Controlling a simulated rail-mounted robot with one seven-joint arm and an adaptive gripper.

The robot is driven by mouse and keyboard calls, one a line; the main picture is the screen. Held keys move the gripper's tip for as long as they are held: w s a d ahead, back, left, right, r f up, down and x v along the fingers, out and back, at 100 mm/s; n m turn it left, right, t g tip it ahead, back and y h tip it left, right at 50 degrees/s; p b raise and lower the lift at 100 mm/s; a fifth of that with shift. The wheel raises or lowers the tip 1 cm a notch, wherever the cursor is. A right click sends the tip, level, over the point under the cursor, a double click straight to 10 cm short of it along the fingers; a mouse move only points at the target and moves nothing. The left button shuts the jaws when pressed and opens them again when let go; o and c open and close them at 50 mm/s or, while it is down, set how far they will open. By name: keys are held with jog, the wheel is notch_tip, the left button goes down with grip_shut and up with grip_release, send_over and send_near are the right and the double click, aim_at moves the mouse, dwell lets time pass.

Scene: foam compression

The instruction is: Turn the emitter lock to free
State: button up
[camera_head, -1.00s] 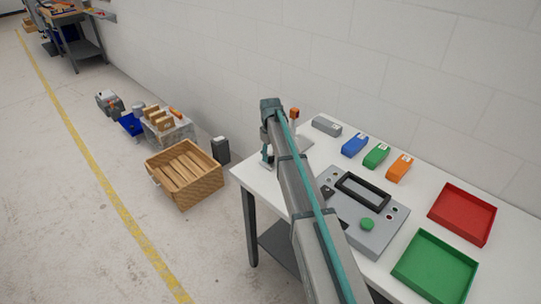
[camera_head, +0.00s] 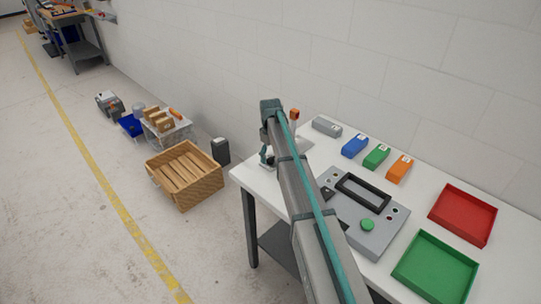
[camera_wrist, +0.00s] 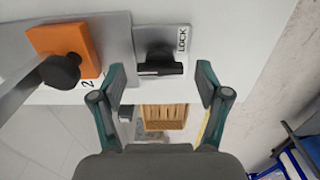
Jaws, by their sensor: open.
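The emitter lock is a black knob (camera_wrist: 160,62) on a grey plate (camera_wrist: 122,45), with a white LOCK label (camera_wrist: 183,40) beside it in the wrist view. Its dark bar lies crosswise in that view. My gripper (camera_wrist: 162,80) is open, with one teal-backed finger on each side of the knob's lower end. The fingers look apart from the knob, but the exact depth gap is unclear. In the head view my arm hides the knob, and only part of my gripper (camera_head: 266,156) shows at the table's far left end.
An orange block (camera_wrist: 86,42) with a black knob (camera_wrist: 60,71) stands left of the lock. On the white table (camera_head: 415,187) are a grey control box (camera_head: 385,238), small coloured blocks, a red tray (camera_head: 490,235) and a green tray (camera_head: 472,286). A wooden crate (camera_head: 212,187) stands on the floor.

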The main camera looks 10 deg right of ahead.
notch_tip(320, 180, up, 12)
dwell(0.7)
